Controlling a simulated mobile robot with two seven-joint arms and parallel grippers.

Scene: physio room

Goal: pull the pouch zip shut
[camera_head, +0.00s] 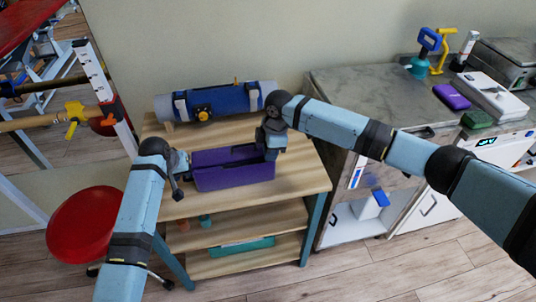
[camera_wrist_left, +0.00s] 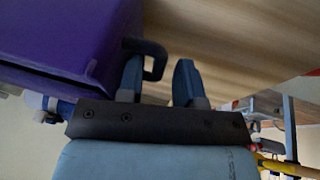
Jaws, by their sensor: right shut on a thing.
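The purple pouch (camera_head: 235,178) lies on the wooden top of a shelf unit, long side facing me, its top looking open. My left gripper (camera_head: 181,178) is at the pouch's left end. In the left wrist view the pouch (camera_wrist_left: 60,40) fills the upper left, and a dark loop (camera_wrist_left: 157,60) on its end reaches between the spread fingers of my left gripper (camera_wrist_left: 158,82), which is not closed on it. My right gripper (camera_head: 271,152) points down at the pouch's right end, shut on a small part there, apparently the zip pull, which the gripper hides.
A blue roll with straps (camera_head: 228,100) lies behind the pouch. The shelf top (camera_head: 300,180) is bare to the right and in front. A red stool (camera_head: 82,222) stands at left. A counter (camera_head: 375,90) with several items stands at right.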

